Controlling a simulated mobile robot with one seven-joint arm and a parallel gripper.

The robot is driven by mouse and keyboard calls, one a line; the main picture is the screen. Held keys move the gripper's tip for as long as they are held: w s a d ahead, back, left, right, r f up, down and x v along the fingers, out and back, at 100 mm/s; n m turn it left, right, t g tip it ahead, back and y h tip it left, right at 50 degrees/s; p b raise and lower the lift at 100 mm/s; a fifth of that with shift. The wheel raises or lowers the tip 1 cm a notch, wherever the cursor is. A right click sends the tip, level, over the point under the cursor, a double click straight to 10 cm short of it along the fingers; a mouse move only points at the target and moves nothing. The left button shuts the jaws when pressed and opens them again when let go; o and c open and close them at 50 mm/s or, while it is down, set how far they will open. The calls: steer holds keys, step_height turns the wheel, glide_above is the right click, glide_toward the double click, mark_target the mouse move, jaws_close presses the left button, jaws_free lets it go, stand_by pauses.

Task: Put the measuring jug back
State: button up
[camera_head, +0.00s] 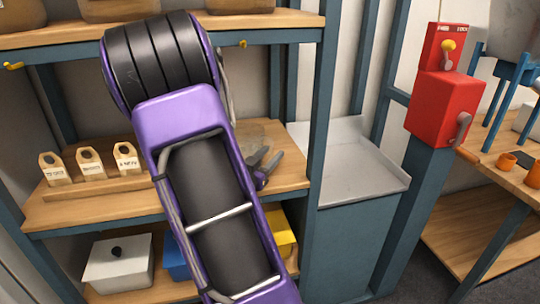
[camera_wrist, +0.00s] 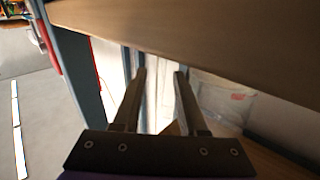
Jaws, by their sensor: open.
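What looks like the clear measuring jug (camera_wrist: 222,98) shows in the wrist view as a pale, see-through vessel with a small red mark. It is to the right of my fingers, not between them. In the head view a faint see-through shape (camera_head: 249,137) stands on the middle shelf, partly behind my arm. My gripper (camera_head: 268,160) is over the right end of that shelf, fingers apart. It also shows in the wrist view (camera_wrist: 161,74), open with nothing held. Whether a finger touches the jug I cannot tell.
The upper shelf board (camera_wrist: 180,38) is close above my gripper. A blue upright (camera_head: 322,100) stands to the right. Below are a white lidded box (camera_head: 119,264) and a yellow bin (camera_head: 284,233).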

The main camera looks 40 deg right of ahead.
steer(key=v, duration=1.2)
steer(key=shift+p, duration=0.3)
steer(key=shift+r, duration=0.15)
